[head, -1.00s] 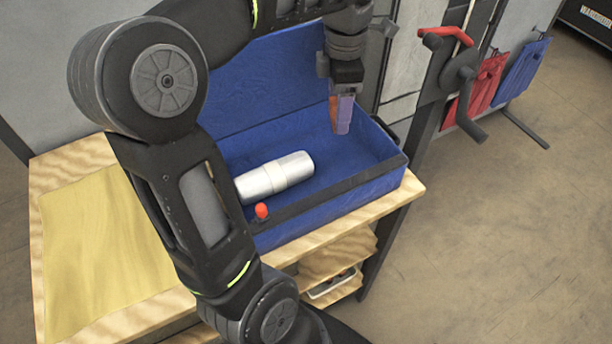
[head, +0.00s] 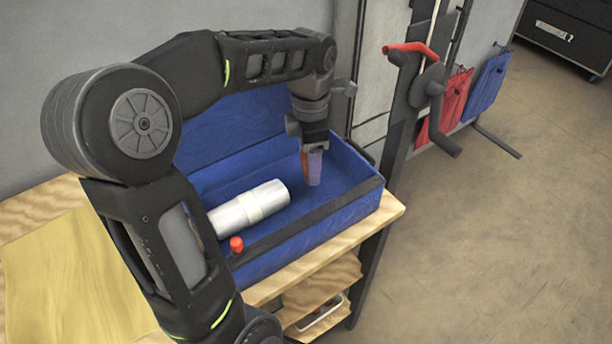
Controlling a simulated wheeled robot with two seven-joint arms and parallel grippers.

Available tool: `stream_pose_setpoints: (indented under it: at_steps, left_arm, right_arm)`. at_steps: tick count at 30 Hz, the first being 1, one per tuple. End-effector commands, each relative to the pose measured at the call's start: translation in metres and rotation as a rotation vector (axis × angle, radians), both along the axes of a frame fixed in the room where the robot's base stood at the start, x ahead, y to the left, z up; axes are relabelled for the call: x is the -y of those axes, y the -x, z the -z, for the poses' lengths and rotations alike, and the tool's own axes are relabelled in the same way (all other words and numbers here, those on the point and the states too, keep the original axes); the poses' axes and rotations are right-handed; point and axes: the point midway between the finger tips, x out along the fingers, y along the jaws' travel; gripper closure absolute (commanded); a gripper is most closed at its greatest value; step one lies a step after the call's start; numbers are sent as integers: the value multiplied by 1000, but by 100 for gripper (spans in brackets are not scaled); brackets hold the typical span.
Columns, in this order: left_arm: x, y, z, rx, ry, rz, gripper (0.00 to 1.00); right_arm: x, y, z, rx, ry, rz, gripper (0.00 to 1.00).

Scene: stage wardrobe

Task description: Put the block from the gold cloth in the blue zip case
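The blue zip case (head: 300,238) stands open on the wooden bench, its lid raised at the back. My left gripper (head: 313,152) points down over the right part of the case. It is shut on a small purple block (head: 314,170) with an orange side. The block is upright and its lower end is inside the case; whether it touches the floor of the case I cannot tell. The gold cloth (head: 70,285) lies flat on the bench at the left, partly behind my arm, with no block on its visible part. My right gripper is not in view.
A silver cylinder (head: 250,207) lies in the left part of the case. A small orange-red knob (head: 236,244) is at the front rim. A dark stand with a red handle (head: 410,47) and hanging red (head: 445,108) and blue (head: 488,85) pouches are to the right.

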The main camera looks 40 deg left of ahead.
Motion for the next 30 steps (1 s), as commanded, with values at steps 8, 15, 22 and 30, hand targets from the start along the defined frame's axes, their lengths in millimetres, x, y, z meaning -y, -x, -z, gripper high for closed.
stream_pose_setpoints:
  at_steps: [8,15,22,30]
  left_arm:
    - [0,0,5,1,0,0,76]
    - [0,1,23,-3,0,0,76]
    - [0,0,43,0,0,1,76]
    - [0,0,45,1,1,0,76]
  right_arm:
    - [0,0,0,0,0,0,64]
    - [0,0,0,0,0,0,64]
    - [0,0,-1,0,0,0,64]
    - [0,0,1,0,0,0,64]
